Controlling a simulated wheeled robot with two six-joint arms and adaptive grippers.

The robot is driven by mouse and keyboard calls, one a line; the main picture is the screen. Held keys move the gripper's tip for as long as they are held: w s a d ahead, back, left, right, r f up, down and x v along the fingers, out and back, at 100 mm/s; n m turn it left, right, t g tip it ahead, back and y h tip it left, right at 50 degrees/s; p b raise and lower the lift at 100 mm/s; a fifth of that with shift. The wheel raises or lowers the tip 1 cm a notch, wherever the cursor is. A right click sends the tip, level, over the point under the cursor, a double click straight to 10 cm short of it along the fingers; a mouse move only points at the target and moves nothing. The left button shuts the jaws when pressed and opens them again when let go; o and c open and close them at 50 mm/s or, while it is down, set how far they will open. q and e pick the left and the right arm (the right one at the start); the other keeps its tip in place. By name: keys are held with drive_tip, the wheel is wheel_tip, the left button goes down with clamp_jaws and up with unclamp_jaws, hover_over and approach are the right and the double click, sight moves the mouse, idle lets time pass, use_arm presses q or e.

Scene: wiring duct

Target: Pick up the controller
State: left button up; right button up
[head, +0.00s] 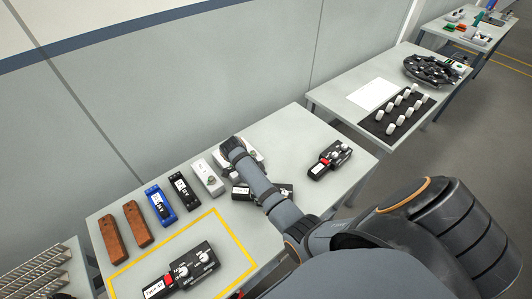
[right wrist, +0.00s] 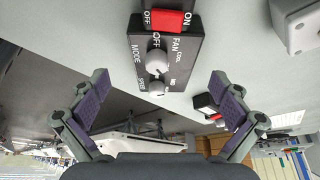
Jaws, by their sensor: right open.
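A black controller (right wrist: 166,50) with a red ON/OFF rocker and grey knobs lies on the table between and beyond the fingers of my right gripper (right wrist: 159,78). The gripper is open and empty, not touching it. This looks like the controller (head: 284,190) partly hidden behind my right arm in the head view. A second black controller with a red switch (head: 335,153) lies to its right; it appears to be the small one in the right wrist view (right wrist: 205,103). A third controller (head: 200,260) lies inside the yellow outline. My left gripper is not in view.
Brown blocks (head: 138,224), a blue device (head: 160,204), a black device (head: 182,190) and a white box (head: 207,178) stand in a row. Another light box (right wrist: 295,25) is near the gripper's right side. A neighbouring table (head: 330,98) holds several white parts.

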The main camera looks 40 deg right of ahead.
drive_tip(key=shift+w+p+x, duration=0.2)
drive_tip(key=shift+p+x, duration=0.2)
drive_tip(key=shift+x, duration=0.45)
drive_tip(key=x, duration=0.3)
drive_tip(key=shift+w+f+p, duration=0.15)
drive_tip(key=shift+f+p, duration=0.15)
drive_tip(key=shift+f, duration=0.25)
drive_tip(key=shift+c, duration=0.3)
drive_tip(key=c, duration=1)
drive_tip(key=shift+c, duration=0.4)
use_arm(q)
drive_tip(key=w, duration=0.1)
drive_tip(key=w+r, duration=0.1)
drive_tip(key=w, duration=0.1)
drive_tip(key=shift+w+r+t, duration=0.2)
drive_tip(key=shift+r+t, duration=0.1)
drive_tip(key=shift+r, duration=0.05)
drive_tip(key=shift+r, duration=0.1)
use_arm(e)
drive_tip(key=shift+d, duration=0.1)
